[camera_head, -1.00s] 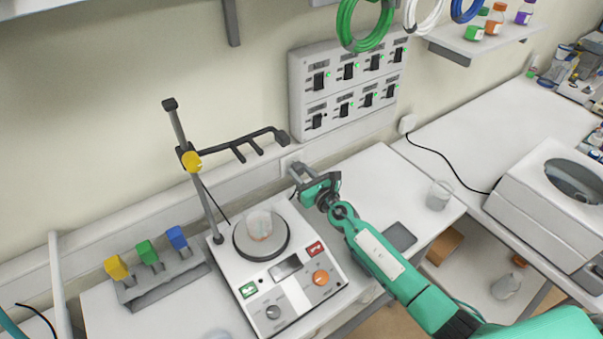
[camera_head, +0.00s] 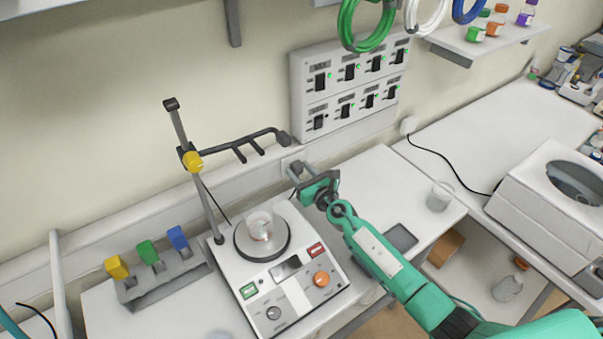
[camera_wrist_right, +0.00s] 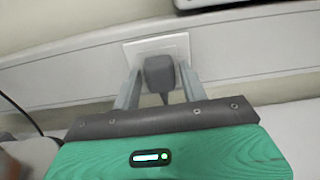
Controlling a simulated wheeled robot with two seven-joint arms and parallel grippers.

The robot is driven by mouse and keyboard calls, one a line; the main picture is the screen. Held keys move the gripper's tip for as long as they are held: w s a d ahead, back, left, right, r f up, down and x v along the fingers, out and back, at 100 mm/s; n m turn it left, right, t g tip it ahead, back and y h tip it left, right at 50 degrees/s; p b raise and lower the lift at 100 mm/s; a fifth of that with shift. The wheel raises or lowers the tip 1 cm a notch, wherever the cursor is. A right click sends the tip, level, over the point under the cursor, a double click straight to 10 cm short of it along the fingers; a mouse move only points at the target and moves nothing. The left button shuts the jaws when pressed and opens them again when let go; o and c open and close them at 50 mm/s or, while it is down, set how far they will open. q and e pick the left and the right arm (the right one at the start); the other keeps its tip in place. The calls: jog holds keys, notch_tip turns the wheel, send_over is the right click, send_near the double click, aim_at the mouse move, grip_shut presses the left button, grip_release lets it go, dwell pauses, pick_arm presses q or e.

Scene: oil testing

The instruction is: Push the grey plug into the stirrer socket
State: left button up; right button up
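The grey plug (camera_wrist_right: 159,74) stands upright in front of the white wall socket plate (camera_wrist_right: 158,50) in the right wrist view, its cord hanging down. It appears to be at the plate; how deep it sits cannot be told. My right gripper (camera_wrist_right: 159,84) has one finger on each side of the plug, with a narrow gap on both sides. In the head view, my right gripper (camera_head: 297,170) is at the wall behind the stirrer (camera_head: 290,290) and covers the plug. Part of the socket plate (camera_head: 291,160) shows beside it. My left gripper is out of view.
A beaker (camera_head: 260,226) stands on the stirrer's plate, beside a stand rod (camera_head: 190,155) with a dark clamp arm reaching right. A rack (camera_head: 160,283) with coloured blocks is at left. A switch panel (camera_head: 335,100) is above. Another beaker (camera_head: 439,196) stands at right.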

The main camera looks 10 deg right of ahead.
jog(key=shift+o, duration=0.9)
jog(key=shift+w, duration=0.1)
jog(key=v, duration=1.3)
jog(key=shift+s+p, duration=0.35)
jog(key=shift+s, duration=0.05)
jog(key=shift+d+f, duration=0.1)
jog(key=shift+d, duration=0.05)
